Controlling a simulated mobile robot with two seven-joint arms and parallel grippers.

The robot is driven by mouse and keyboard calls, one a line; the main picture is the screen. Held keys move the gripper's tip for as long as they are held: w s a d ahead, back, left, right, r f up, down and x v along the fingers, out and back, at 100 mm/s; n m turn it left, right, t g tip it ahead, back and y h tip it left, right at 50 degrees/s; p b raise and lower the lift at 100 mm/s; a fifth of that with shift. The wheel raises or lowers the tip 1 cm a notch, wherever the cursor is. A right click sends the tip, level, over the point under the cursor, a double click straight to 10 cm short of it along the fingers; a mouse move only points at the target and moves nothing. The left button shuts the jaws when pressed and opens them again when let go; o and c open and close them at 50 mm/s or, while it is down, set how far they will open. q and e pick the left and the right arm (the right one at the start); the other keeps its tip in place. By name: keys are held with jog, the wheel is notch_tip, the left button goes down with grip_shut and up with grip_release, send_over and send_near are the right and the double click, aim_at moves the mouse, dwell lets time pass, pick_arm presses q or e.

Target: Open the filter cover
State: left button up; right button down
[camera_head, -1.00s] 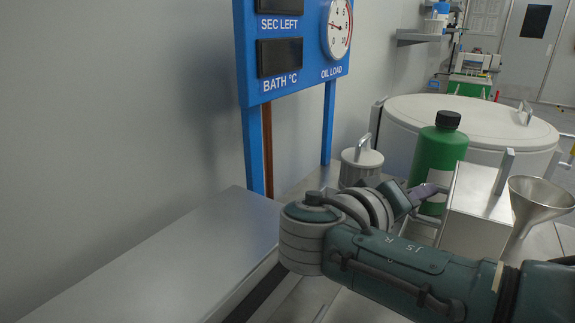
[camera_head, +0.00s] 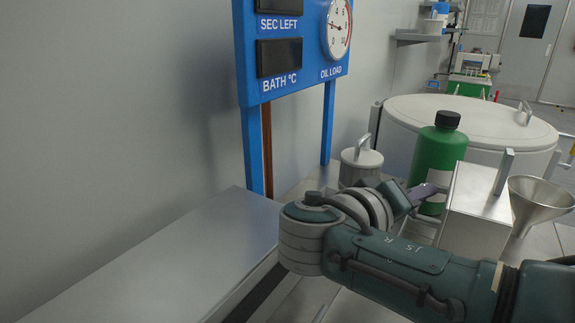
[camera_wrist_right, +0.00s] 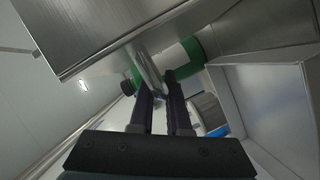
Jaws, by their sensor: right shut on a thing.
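My right gripper (camera_wrist_right: 160,88) is shut on a metal bar handle (camera_wrist_right: 150,68), with its two dark fingers on either side of the bar in the wrist view. The bar runs up to a brushed metal panel (camera_wrist_right: 110,38). In the head view my right gripper (camera_head: 432,190) reaches in beside the green bottle and the left side of a metal box (camera_head: 478,212). The box has an upright handle (camera_head: 504,170) on top. My forearm and the box hide part of the grasp there. I cannot tell which part is the filter cover. My left gripper is out of view.
A green bottle (camera_head: 438,157) with a black cap stands close behind my gripper. A lidded metal canister (camera_head: 361,160) is to its left, a funnel (camera_head: 536,200) right of the box. A large round lidded vat (camera_head: 480,118) and a blue gauge panel (camera_head: 295,50) stand behind.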

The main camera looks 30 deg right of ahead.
aim_at(453, 211)
dwell(0.3)
jog(key=s+r+p, duration=0.1)
jog(key=s+d+p, duration=0.1)
jog(key=p, duration=0.1)
jog(key=shift+r+m, duration=0.4)
jog(key=c, duration=0.9)
grip_release()
jog(key=shift+a, duration=0.1)
jog(key=b+v, duration=0.1)
jog(key=v, duration=0.9)
jog(key=shift+s+r, duration=0.15)
